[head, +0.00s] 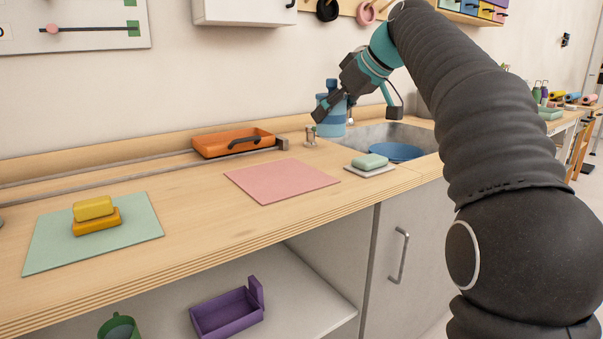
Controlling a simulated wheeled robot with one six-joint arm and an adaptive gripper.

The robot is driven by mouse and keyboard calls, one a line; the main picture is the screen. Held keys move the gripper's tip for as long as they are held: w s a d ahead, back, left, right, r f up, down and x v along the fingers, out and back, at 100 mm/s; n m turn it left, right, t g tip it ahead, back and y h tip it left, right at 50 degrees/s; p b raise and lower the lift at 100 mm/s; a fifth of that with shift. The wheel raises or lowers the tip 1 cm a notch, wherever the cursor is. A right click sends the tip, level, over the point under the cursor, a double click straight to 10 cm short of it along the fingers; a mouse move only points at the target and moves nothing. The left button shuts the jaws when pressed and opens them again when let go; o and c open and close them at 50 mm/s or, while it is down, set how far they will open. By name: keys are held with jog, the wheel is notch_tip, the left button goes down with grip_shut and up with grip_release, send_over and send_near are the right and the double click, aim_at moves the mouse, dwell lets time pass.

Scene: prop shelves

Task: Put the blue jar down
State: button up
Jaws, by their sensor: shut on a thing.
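The blue jar (331,116) is banded in lighter and darker blue and has a narrower top. It is upright at the back of the counter, beside the sink's left edge. My gripper (352,112) is around the jar from above and behind, shut on it. One dark finger (324,106) shows in front of the jar's left side. The jar's base is near the counter, but I cannot tell whether it touches.
A pink mat (282,181) lies bare mid-counter. An orange tray (233,143) stands left of the jar. The sink (385,132) holds a blue plate (396,152). A green soap (370,161) lies in front. Yellow blocks (95,214) sit on a green mat (45,245).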

jog(key=shift+w+d+r+n+g, duration=0.15)
jog(key=shift+r+n+g, duration=0.15)
jog(key=shift+n, duration=0.2)
jog(key=shift+n+y, duration=0.4)
jog(key=shift+a+f+g, duration=0.2)
jog(key=shift+a+g, duration=0.1)
jog(key=shift+a, duration=0.15)
jog(key=w+a+f, duration=0.1)
jog(key=a+f, duration=0.1)
jog(key=a, duration=0.1)
jog(key=w+a+f, duration=0.1)
jog(key=a+f, duration=0.1)
jog(key=a, duration=0.2)
jog(key=a+f, duration=0.2)
jog(key=a, duration=0.1)
jog(key=shift+w+a+f+b, duration=0.25)
jog(key=shift+w+f+b, duration=0.1)
jog(key=shift+w+f, duration=0.05)
jog(key=shift+f+b, duration=0.4)
jog(key=shift+f, duration=1.55)
jog(key=shift+f, duration=0.2)
jog(key=o, duration=1.3)
